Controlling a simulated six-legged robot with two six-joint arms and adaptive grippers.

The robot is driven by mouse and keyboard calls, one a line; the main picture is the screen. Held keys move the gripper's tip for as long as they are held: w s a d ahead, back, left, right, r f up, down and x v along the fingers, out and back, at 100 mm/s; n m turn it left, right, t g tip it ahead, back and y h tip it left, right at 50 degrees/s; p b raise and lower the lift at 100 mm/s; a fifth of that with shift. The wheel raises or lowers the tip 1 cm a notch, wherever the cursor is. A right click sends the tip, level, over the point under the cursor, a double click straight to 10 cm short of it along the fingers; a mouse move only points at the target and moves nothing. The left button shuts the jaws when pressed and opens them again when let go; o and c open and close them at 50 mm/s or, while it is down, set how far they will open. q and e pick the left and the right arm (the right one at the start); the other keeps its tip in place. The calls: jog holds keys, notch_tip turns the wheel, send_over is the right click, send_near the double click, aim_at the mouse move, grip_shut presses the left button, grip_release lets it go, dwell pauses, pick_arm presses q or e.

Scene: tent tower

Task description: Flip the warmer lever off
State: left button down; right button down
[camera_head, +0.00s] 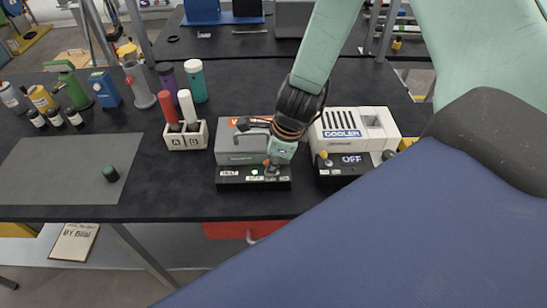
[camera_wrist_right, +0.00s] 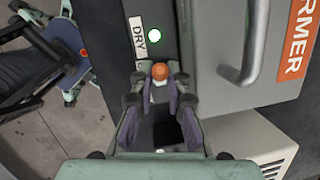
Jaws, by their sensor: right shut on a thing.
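The warmer (camera_head: 235,145) is a grey box with a handle and an orange label, standing on a black base with a front panel. In the right wrist view the warmer (camera_wrist_right: 225,60) is on the right. My right gripper (camera_head: 273,165) reaches down to the front panel from above. In the right wrist view my right gripper (camera_wrist_right: 158,88) is shut on the lever, with fingers on both sides of it. My left gripper is not in view.
The cooler (camera_head: 385,121) stands right of the warmer, its display reading OFF. A white rack (camera_head: 185,142) marked A and B holds red and white tubes to the left. Bottles and tools line the table's left back.

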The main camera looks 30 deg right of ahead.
jog(key=shift+w, duration=0.1)
jog(key=c, duration=1.6)
grip_release()
jog(key=shift+a, duration=0.1)
